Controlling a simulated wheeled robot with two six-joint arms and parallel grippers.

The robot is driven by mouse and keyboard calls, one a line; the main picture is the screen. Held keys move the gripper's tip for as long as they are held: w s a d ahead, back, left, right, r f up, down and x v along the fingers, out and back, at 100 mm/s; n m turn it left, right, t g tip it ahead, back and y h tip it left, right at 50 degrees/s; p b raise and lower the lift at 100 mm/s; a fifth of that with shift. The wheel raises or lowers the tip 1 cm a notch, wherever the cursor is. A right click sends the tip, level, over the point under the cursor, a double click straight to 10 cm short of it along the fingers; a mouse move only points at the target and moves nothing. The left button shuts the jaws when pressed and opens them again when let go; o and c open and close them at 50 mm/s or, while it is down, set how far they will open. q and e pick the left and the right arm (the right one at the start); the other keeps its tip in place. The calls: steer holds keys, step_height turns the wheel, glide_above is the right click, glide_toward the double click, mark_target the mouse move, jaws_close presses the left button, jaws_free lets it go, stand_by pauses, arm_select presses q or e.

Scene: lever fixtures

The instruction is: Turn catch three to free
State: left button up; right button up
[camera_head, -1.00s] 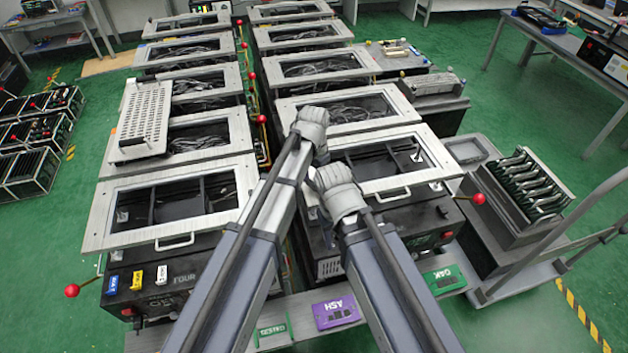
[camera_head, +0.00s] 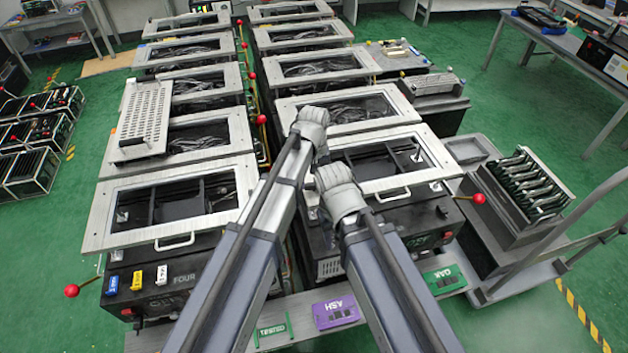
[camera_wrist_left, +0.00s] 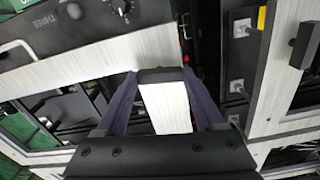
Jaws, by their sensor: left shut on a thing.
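In the left wrist view a dark panel (camera_wrist_left: 75,25) at the upper left bears the label THREE. I cannot tell for sure whether this bar is the handle of catch three.
A framed unit labelled FOUR (camera_head: 170,200) stands at the left. Another framed unit (camera_head: 400,160) stands at the right. Red ball knobs (camera_head: 478,199) stick out at their sides. A purple plate (camera_head: 336,313) and a green plate (camera_head: 444,280) lie in front. A trolley (camera_head: 530,190) stands at the right.

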mark_target(314, 184)
arm_select(q)
steer(key=shift+n, duration=0.9)
steer(key=o, duration=1.4)
steer(key=shift+r, duration=0.1)
step_height(314, 184, up, 8)
steer(key=p, duration=0.8)
steer(key=shift+f, duration=0.2)
